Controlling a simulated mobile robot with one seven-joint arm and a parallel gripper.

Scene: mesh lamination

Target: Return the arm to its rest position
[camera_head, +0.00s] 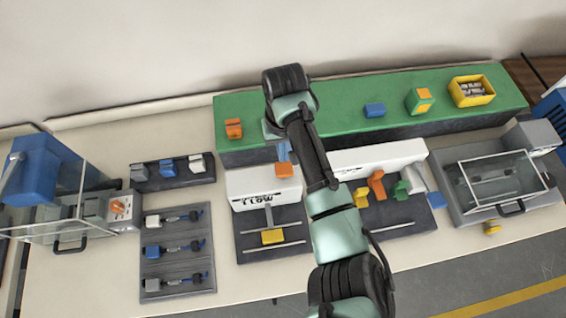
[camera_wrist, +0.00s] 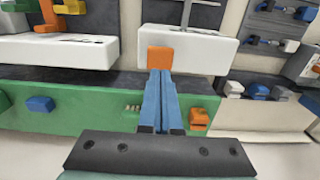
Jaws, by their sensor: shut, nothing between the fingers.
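My arm reaches across the middle of the head view, its dark and mint links passing over the work table. My gripper (camera_head: 284,156) points down near the front edge of the green shelf, above the left white machine (camera_head: 250,184). In the wrist view the two blue fingers (camera_wrist: 160,78) lie together, with nothing between them. An orange block (camera_wrist: 160,57) appears just beyond the fingertips, against the white machine; I cannot tell whether they touch. It also shows below the gripper in the head view (camera_head: 284,170).
The green shelf (camera_head: 353,92) carries an orange piece (camera_head: 233,128), a blue block (camera_head: 374,110), a green-orange piece (camera_head: 419,101) and a yellow bin (camera_head: 472,91). A second white machine (camera_head: 385,157) stands right. Clear-lidded units stand at both ends; a dark tool tray (camera_head: 178,266) lies left.

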